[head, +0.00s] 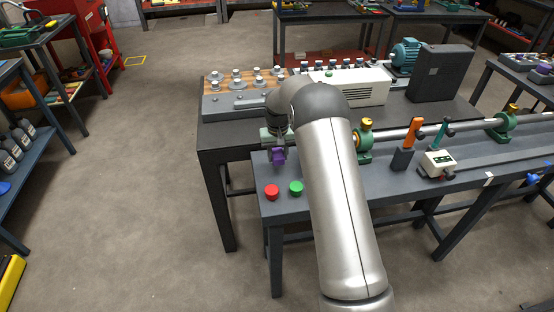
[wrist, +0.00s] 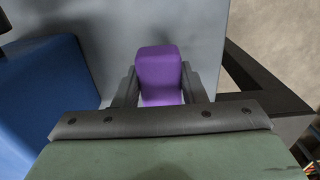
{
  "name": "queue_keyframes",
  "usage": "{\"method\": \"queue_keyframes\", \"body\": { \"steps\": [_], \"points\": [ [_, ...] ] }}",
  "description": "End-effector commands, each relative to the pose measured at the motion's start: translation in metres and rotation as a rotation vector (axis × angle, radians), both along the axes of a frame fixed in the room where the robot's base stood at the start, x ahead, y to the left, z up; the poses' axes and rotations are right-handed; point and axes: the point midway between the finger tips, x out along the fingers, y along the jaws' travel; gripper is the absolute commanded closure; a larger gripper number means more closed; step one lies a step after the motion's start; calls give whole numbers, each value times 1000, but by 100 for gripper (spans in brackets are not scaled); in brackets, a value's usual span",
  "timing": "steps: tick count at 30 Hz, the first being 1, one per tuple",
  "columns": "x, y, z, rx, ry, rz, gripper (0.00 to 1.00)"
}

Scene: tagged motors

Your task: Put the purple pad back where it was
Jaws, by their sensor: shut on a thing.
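My gripper (head: 277,150) is shut on the purple pad (head: 278,156), over the left end of the grey front bench (head: 335,205). In the wrist view the purple pad (wrist: 158,68) stands out between the two dark fingers of my gripper (wrist: 159,88). A grey surface lies beneath the pad. I cannot tell whether the pad touches it. A red round piece (head: 271,191) and a green round piece (head: 296,187) sit on the bench nearer the front edge, below the pad in the head view.
A large blue object (wrist: 45,95) is left of the pad in the wrist view. My arm hides part of the bench. A green bearing stand (head: 364,142) with a shaft, an orange-handled tool (head: 413,133) and a white box (head: 438,163) stand right of my arm.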

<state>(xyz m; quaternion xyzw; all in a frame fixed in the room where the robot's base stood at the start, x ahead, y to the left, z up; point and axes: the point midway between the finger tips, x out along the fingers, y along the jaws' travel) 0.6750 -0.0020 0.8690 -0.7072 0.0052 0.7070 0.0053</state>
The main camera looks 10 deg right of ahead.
Motion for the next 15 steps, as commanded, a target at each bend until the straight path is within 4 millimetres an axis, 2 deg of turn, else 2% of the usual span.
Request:
{"method": "queue_keyframes", "body": {
  "steps": [8, 15],
  "points": [
    [3, 2, -33, 0, 1, 0, 91],
    [3, 2, -35, 0, -1, 0, 91]
  ]
}}
